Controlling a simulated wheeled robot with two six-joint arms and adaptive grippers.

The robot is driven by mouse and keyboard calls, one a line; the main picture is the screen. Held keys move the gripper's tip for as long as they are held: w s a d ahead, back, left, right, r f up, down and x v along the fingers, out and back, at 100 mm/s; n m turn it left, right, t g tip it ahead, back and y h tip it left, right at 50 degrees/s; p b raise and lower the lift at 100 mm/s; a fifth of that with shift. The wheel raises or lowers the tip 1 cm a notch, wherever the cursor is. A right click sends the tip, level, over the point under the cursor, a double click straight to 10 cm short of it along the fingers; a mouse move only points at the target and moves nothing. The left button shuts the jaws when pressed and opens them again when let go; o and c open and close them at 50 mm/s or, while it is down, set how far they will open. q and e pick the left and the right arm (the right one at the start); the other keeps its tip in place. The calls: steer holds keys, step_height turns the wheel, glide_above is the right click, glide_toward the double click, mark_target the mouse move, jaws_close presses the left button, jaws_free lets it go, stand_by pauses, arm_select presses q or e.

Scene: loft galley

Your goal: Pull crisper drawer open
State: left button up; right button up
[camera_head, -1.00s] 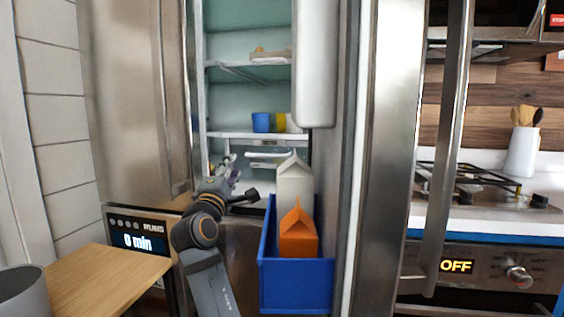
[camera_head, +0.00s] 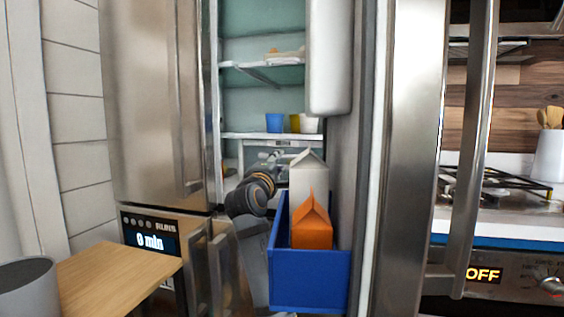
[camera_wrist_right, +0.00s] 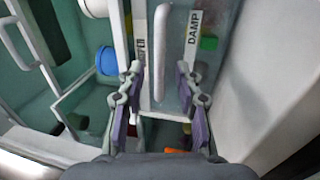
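The crisper drawer (camera_wrist_right: 180,45) is a clear, greenish front in the right wrist view, with a strip marked "DAMP" and a white bar handle (camera_wrist_right: 158,35). In the head view it lies under the lower fridge shelf, mostly hidden by my arm. My right gripper (camera_wrist_right: 160,75) is open, its two purple-padded fingers on either side of the handle's end, with gaps visible. In the head view my right gripper (camera_head: 272,163) reaches into the fridge, partly hidden behind its own wrist. My left gripper is not in view.
A blue door bin (camera_head: 310,280) with an orange carton (camera_head: 312,228) and a white carton (camera_head: 307,180) stands close right of my arm. Blue and yellow cups (camera_head: 275,123) sit on the shelf above. A wooden board (camera_head: 110,275) is at left.

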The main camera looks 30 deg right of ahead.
mark_target(282, 157)
steer(key=shift+x, duration=1.9)
steer(key=shift+c, duration=0.4)
jaws_close()
